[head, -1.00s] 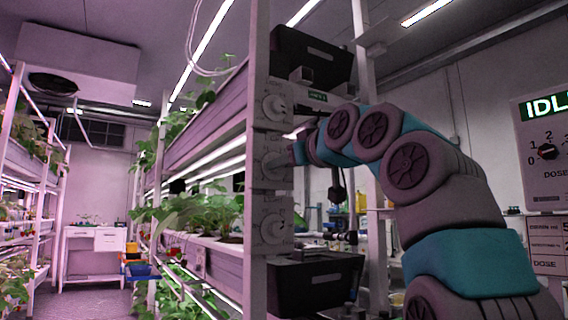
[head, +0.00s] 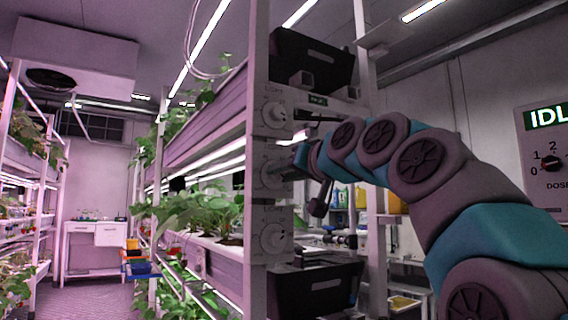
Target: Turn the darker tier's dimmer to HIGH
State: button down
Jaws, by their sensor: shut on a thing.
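Three light dimmers with round knobs sit one above another on the rack's white end post. The top dimmer (head: 274,115) and the bottom dimmer (head: 274,237) are clear of my arm. The middle dimmer (head: 268,167) is partly covered by my gripper (head: 290,164), which reaches in from the right and is shut on its knob. The fingers are small and dark here, and the knob's pointer setting is hidden. Lit strips (head: 212,155) show under the rack's upper shelf. I cannot tell from this view which tier is darker.
Black bins (head: 312,62) are fixed above and below the dimmers, the lower bin (head: 318,288) close under my arm. A panel reading IDL (head: 545,150) with a dose knob is at the right. Leafy plants (head: 200,212) fill the rack. The aisle floor (head: 100,290) at left is clear.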

jog(key=shift+r+m+p, duration=0.1)
jog(key=shift+m+p, duration=1)
jog(key=shift+m, duration=0.4)
jog(key=c, duration=0.5)
grip_release()
jog(key=b+v, duration=0.1)
jog(key=v, duration=0.6)
jog(key=shift+s+d, duration=0.25)
jog(key=shift+s, duration=0.05)
